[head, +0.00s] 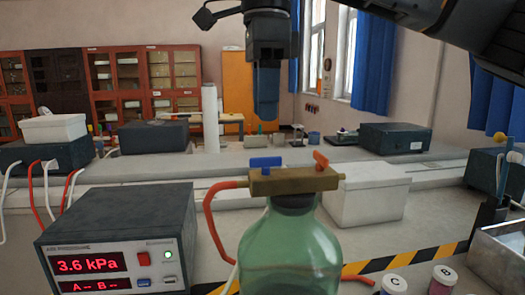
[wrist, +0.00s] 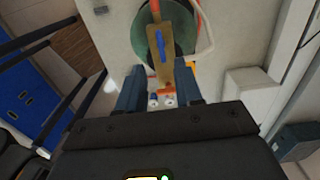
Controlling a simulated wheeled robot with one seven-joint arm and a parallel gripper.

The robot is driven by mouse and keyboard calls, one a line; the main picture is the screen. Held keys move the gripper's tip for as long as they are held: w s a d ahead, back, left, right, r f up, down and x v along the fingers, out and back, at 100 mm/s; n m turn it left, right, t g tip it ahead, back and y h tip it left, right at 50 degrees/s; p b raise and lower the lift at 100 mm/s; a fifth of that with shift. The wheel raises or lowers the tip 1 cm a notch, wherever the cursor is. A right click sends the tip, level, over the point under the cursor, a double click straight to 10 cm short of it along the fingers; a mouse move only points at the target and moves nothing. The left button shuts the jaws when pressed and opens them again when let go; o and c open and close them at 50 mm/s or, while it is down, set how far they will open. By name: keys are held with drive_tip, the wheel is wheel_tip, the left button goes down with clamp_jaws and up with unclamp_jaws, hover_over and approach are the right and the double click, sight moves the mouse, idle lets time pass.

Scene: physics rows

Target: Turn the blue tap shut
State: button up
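A brass block (head: 293,180) sits on top of a green glass bottle (head: 290,250). The blue tap (head: 265,162) is on its left part, with its handle lying along the block. It also shows in the wrist view (wrist: 160,45). An orange tap (head: 321,160) is on the right part; its handle lies across the block in the wrist view (wrist: 166,90). My gripper (head: 266,112) hangs above the block, pointing down, clear of both taps. In the wrist view its two fingers (wrist: 160,84) stand apart with nothing held between them.
A pressure box (head: 120,238) at left reads 3.6 kPa. A red hose (head: 212,215) runs to the block's left end. A white box (head: 368,195) stands behind right. Two lidded jars (head: 393,285) marked C and B stand front right, near striped tape (head: 420,258).

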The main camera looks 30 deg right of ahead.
sight(266, 166)
drive_tip(key=shift+d+f+p, duration=0.1)
drive_tip(key=shift+f+p, duration=0.2)
drive_tip(key=shift+f, duration=3.55)
drive_tip(key=shift+c, duration=0.3)
clamp_jaws()
